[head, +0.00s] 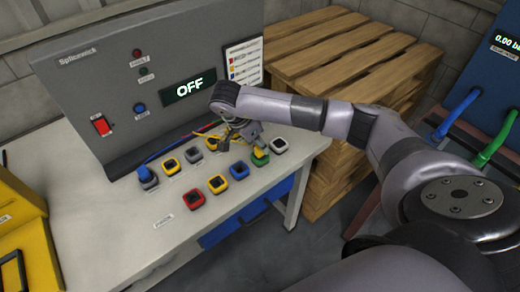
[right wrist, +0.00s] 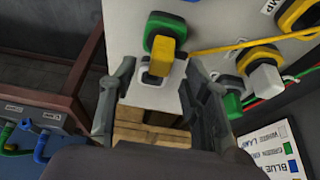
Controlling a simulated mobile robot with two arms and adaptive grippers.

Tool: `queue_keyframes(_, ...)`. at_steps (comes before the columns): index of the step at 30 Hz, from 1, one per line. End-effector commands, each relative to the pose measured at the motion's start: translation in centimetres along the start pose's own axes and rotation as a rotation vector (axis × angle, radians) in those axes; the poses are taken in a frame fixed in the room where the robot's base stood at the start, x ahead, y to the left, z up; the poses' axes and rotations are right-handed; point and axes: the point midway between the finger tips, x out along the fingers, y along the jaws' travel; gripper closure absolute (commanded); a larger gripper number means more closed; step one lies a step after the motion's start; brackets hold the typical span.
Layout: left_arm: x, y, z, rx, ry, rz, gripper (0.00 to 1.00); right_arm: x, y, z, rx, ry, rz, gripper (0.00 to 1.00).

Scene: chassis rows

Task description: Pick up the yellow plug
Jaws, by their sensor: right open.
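The yellow plug (head: 259,153) sits upright in the green socket at the right of the table. In the right wrist view the yellow plug (right wrist: 165,50) stands out from the green socket (right wrist: 161,27), with a white socket (right wrist: 151,78) beside it. My right gripper (head: 243,133) is just above and beside the plug in the head view, partly hiding that area. In the right wrist view my right gripper (right wrist: 159,66) is open, one finger on either side of the plug, with visible gaps. My left gripper is not in view.
Several coloured sockets stand in rows, including a red one (head: 194,198) and a blue one (head: 239,170). A yellow cable (right wrist: 235,47) runs close to the right finger. The grey control panel (head: 100,80) reads OFF. Wooden pallets (head: 330,60) stand behind the table's right end.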

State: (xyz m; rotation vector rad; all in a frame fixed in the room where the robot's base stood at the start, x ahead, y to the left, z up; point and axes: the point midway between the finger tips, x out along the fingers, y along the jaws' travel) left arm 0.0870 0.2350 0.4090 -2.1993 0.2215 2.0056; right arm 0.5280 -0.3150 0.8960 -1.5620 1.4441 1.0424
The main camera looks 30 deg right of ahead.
Motion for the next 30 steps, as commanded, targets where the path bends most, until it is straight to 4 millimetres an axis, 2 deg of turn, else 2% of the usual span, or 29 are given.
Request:
queue_keyframes(2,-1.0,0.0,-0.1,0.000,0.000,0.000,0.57,1.0,0.1,0.2,-0.001,-0.001,0.005,0.57)
queue_keyframes(6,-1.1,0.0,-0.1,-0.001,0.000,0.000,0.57,2.7,0.0,0.2,0.000,0.000,0.002,0.57)
queue_keyframes(14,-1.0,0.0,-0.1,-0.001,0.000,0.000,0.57,3.1,0.0,0.3,-0.001,-0.001,-0.001,0.57)
queue_keyframes(30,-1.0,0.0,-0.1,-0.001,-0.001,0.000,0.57,3.1,0.0,0.2,0.000,-0.001,0.000,0.91)
